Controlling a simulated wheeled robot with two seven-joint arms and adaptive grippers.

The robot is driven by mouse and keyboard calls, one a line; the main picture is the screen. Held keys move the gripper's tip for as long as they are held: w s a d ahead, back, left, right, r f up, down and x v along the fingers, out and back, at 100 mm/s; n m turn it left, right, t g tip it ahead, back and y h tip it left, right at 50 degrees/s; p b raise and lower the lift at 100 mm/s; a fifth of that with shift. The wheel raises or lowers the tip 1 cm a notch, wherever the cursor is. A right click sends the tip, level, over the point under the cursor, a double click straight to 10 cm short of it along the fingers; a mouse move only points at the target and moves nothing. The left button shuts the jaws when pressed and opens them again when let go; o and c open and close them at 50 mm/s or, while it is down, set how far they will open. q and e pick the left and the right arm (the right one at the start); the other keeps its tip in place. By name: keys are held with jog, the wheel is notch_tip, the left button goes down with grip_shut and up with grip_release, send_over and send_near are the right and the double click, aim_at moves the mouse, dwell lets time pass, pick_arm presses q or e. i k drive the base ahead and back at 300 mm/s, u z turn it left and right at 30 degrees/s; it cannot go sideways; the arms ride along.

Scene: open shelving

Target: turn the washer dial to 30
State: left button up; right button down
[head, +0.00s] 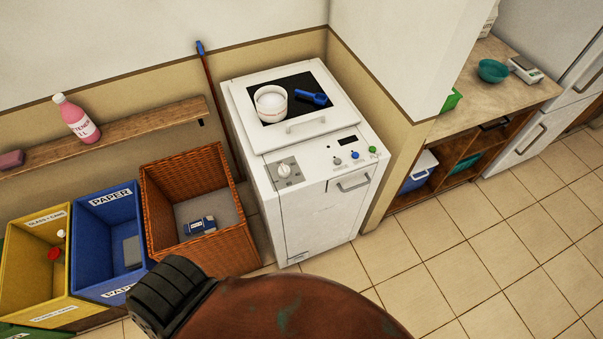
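The white washer (315,215) stands against the wall in the middle of the head view. Its dial (284,170) is a round white knob on a light square plate at the left of the sloped front panel. The marks around the dial are too small to read. Neither of my grippers shows in this view, and nothing touches the dial.
A white tub (271,103) and a blue scoop (311,97) sit on the washer's lid. A wicker basket (190,160), a blue paper bin (95,215) and a yellow bin (25,255) stand left of it. A large brown rounded shape blocks the bottom. Tiled floor (460,235) is clear at right.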

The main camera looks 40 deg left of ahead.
aim_at(284, 171)
jog(key=u, duration=1.25)
